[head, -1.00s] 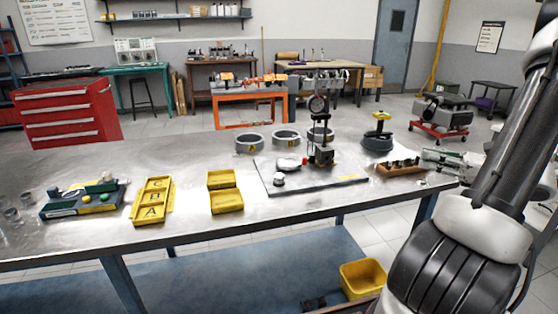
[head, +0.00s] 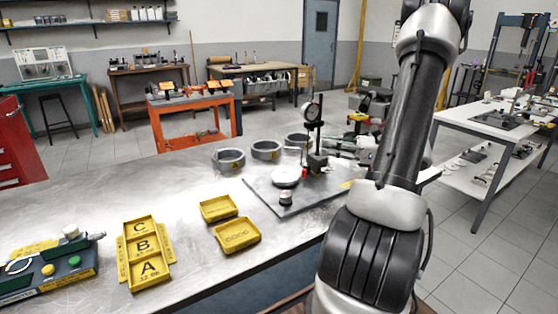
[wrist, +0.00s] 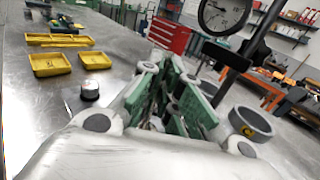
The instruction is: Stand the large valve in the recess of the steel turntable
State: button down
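My gripper (head: 352,146) is partly behind my arm in the head view, just right of the dial gauge stand. In the wrist view its green-padded fingers (wrist: 175,103) are close together, with dark parts between them; I cannot tell whether they hold anything. A pale round steel disc, apparently the turntable (head: 286,177), lies on the dark plate beside the gauge stand. Its recess is too small to make out. I cannot pick out the large valve in either current view.
The dial gauge stand (head: 316,145) rises close to my gripper. A small silver-topped piece (head: 285,199) stands on the plate (head: 262,192). Grey rings (head: 228,158) stand behind it. Yellow trays (head: 237,236) and a lettered yellow tray (head: 147,262) lie to the left. Bare bench lies between.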

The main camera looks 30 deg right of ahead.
jog(key=w+a+f, duration=0.1)
jog(key=w+a, duration=0.2)
jog(key=w+a+f, duration=0.1)
jog(key=w+a, duration=0.2)
jog(key=w+a+f, duration=0.1)
jog(key=w+a, duration=0.2)
jog(key=shift+a+f, duration=0.3)
jog(key=c, duration=1.6)
grip_release()
jog(key=shift+c, duration=0.2)
